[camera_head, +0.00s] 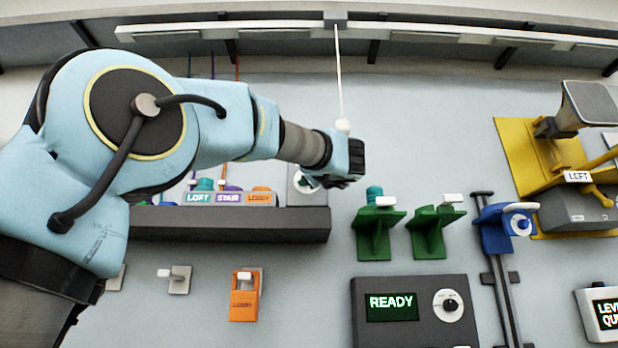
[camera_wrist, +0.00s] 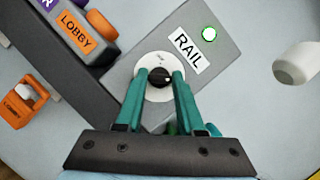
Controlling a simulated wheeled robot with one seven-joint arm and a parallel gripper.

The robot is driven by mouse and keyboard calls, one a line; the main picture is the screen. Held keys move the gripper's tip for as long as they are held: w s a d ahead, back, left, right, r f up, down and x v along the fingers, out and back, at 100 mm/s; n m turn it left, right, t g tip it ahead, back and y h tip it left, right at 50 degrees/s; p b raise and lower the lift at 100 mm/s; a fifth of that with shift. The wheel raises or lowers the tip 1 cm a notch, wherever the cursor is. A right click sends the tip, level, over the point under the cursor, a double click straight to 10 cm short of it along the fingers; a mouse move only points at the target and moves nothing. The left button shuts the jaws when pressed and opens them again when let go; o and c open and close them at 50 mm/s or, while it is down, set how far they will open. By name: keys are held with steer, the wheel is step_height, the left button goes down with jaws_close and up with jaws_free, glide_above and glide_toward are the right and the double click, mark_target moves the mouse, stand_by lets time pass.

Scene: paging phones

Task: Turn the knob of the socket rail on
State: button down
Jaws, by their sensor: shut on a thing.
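The socket rail's control box, a grey panel labelled RAIL (camera_wrist: 187,53), fills the middle of the wrist view. The knob's pointer and dial marks are too small to read.
A white pull-cord bob (camera_head: 342,125) hangs just above my gripper. Orange LOBBY unit (camera_wrist: 77,32) sits on the rail beside the box. Green brackets (camera_head: 376,228), a READY panel (camera_head: 415,308) and a blue holder (camera_head: 505,228) are to the right.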

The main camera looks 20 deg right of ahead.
steer(key=c, duration=0.5)
jaws_free()
steer(key=b+v, duration=0.4)
steer(key=v, duration=0.7)
steer(key=shift+w+d, duration=0.1)
steer(key=shift+w, duration=0.05)
